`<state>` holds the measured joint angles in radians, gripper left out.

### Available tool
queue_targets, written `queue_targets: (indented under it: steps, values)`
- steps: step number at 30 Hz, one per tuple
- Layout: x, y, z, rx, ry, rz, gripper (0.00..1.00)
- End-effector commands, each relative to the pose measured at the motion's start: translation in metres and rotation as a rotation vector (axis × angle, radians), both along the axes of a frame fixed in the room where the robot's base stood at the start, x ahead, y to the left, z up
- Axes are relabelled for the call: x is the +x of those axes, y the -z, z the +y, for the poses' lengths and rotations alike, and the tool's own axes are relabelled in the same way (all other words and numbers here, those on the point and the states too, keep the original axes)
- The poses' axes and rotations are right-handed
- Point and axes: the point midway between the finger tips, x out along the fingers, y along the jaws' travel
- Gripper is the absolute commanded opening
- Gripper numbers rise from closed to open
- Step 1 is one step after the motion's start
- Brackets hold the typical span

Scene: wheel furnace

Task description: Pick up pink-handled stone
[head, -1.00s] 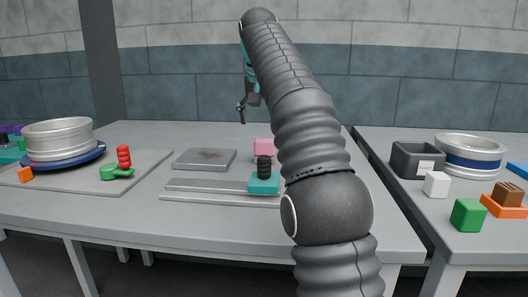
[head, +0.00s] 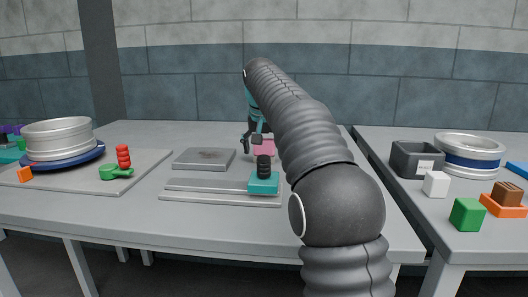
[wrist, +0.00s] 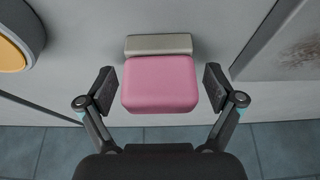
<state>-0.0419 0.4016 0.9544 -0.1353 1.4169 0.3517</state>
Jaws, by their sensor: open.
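The pink-handled stone shows in the wrist view as a pink block-shaped handle (wrist: 160,84) with a pale grey-beige stone part (wrist: 158,44) at its upper edge. In the head view its pink handle (head: 264,147) is partly hidden by my arm and gripper. My gripper (wrist: 160,88) is open, with one finger on each side of the pink handle and gaps between. In the head view my gripper (head: 256,140) hangs at the handle, low over the table's far part.
A teal block with a black ribbed grip (head: 264,178) stands close in front, on a stepped grey plate (head: 190,195). A grey slab (head: 204,159) lies left. A red-gripped green piece (head: 117,172) is further left. A dark grey bin (head: 418,160) stands on the right table.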

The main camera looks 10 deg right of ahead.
Motion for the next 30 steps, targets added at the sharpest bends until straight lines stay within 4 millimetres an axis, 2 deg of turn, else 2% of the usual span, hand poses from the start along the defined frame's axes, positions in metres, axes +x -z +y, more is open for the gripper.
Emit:
queue_targets:
  steps: [7, 8, 16, 30]
  values:
    - [0.0008, 0.0018, -0.0004, 0.0, 0.0, 0.0, 0.92]
    - [0.0007, 0.0018, -0.0003, 0.0, 0.0, 0.0, 0.87]
    - [0.0006, 0.0018, -0.0004, 0.0, 0.0, 0.0, 0.19]
    - [0.0012, -0.0058, -0.0004, -0.001, 0.0, -0.002, 0.18]
